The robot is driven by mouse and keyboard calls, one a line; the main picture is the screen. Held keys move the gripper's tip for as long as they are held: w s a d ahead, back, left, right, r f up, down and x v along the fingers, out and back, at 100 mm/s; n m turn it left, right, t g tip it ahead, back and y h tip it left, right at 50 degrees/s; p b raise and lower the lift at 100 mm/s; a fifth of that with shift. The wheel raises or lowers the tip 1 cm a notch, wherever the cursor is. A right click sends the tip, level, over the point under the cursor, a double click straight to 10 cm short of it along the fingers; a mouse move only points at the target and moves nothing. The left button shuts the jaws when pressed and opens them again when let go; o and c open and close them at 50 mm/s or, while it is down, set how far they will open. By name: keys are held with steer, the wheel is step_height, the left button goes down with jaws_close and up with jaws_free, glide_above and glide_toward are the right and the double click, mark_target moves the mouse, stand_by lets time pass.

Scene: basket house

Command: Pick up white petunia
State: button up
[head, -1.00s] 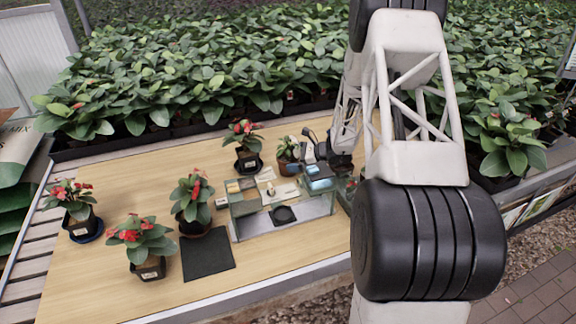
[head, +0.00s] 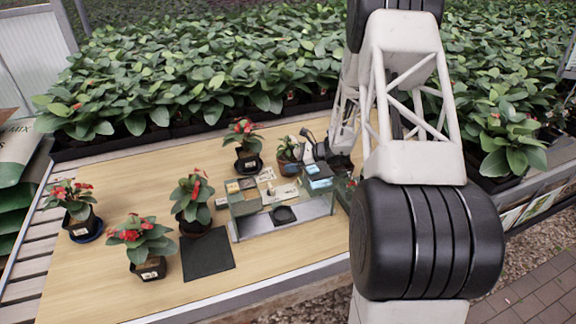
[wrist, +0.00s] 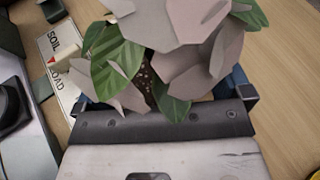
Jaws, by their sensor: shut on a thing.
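My gripper (head: 306,150) reaches in from the right at the pot. In the wrist view my gripper (wrist: 165,95) has one finger on each side of the plant and is shut on its pot. The pot is mostly hidden by leaves and petals. I cannot tell whether it is off the table.
A red-flowered plant (head: 248,160) is left of the petunia, and several more stand farther left. A dark mat (head: 208,258) lies in front. Dense leafy plants (head: 200,70) line the back.

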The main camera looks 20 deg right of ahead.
mark_target(293, 160)
steer(key=shift+r, duration=0.15)
steer(key=shift+r, duration=4.85)
steer(key=shift+d, duration=0.1)
